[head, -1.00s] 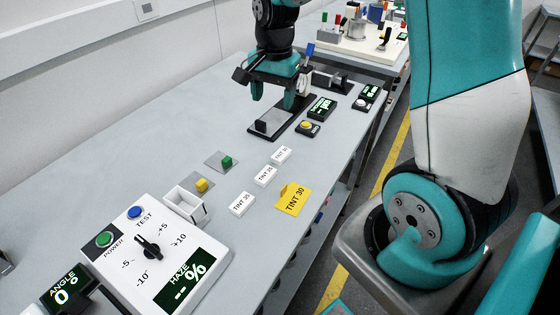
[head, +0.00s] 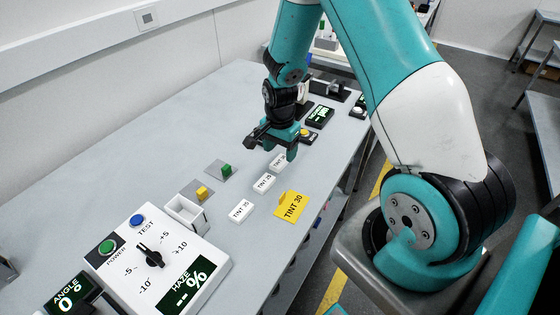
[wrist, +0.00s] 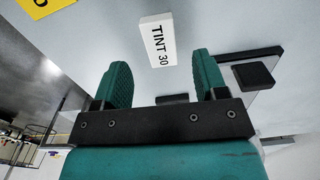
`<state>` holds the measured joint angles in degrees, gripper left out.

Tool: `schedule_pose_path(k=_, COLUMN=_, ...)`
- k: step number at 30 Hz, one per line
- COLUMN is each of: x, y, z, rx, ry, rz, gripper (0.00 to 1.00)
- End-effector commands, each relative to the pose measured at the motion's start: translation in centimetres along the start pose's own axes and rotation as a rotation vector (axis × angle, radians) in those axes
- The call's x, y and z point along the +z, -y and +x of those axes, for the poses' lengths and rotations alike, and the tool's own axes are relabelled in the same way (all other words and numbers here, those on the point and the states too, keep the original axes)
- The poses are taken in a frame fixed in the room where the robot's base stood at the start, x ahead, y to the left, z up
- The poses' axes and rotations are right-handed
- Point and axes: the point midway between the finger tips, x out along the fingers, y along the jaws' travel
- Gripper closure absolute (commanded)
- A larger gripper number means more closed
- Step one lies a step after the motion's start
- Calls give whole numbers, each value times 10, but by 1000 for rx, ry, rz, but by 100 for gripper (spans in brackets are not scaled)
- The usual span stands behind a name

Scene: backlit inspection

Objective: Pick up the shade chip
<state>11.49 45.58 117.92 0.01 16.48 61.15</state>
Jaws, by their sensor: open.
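Three white shade chips lie in a row on the grey bench: a far chip (head: 279,161), a middle chip (head: 264,183) and a near chip (head: 241,210). A yellow card (head: 291,206) reading TINT 30 lies beside them. My gripper (head: 280,155) is open and empty, above the far chip and partly covering it. In the wrist view, a white chip (wrist: 158,42) reading TINT 30 lies just beyond the fingertips (wrist: 160,68), in line with the gap between them. It appears apart from both fingers.
A white open box (head: 186,213) and a haze meter (head: 160,260) stand nearer. Displays and a dark stand are behind the gripper. The bench's left side is clear.

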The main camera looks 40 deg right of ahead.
Motion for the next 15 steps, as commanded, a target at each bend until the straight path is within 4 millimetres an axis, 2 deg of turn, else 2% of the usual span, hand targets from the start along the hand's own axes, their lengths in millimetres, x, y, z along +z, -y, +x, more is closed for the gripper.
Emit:
schedule_pose_path(k=7, x=0, y=1, z=33, rx=2, ry=1, rz=0, gripper=34)
schedule_pose_path(k=15, x=0, y=1, z=40, rx=0, ry=0, rz=0, gripper=34)
